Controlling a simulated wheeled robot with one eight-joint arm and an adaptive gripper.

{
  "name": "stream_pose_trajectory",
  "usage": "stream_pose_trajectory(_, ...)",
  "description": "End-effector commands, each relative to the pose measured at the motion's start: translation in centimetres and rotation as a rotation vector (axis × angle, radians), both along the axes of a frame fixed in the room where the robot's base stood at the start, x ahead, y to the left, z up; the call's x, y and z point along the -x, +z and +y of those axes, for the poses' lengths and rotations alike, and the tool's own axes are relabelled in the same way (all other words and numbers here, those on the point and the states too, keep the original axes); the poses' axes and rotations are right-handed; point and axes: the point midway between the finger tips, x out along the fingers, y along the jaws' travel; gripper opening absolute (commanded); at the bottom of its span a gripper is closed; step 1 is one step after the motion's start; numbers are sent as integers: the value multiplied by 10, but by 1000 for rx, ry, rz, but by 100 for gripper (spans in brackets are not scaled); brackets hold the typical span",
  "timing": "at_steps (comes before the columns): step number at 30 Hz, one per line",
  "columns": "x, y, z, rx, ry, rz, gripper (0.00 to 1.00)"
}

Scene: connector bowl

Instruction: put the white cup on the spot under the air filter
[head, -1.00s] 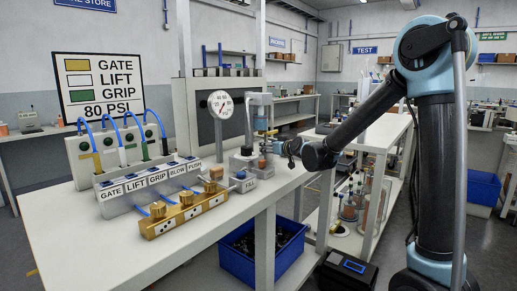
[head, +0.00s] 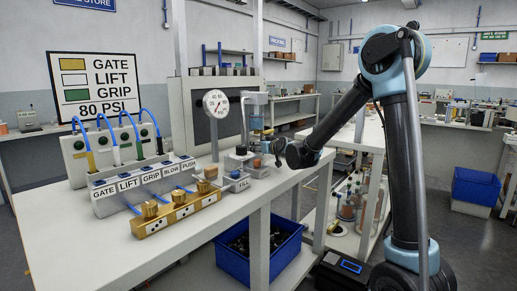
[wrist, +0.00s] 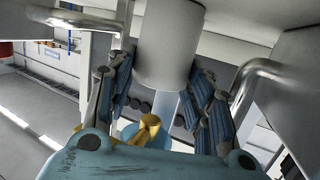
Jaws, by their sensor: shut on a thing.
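My gripper (head: 279,147) is at the right side of the air filter stand, at the back part of the white bench. In the wrist view my gripper (wrist: 160,82) has its dark ribbed fingers on both sides of the white cup (wrist: 168,45), a plain pale cylinder, and is shut on it. The air filter (head: 256,120), a bluish upright body under a grey head, stands just left of my gripper in the head view. The cup is too small and hidden to make out in the head view. The spot under the filter is not clearly visible.
A brass valve block (head: 178,212) lies nearer on the bench (head: 90,250). In the wrist view, a bent metal pipe (wrist: 258,75) runs close to the right finger.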

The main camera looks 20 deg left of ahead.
Motion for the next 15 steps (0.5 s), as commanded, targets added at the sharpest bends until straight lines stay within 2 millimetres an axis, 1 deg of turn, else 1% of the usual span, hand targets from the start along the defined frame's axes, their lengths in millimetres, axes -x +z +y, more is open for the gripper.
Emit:
stream_pose_trajectory(2, -1, -2, 0, 0, -1, 0, 24)
stream_pose_trajectory(3, 0, -2, 0, 0, -1, 0, 55)
stream_pose_trajectory(5, 0, -1, 0, 0, 0, 0, 68)
stream_pose_trajectory(15, -1, -1, -2, 0, -2, 0, 68)
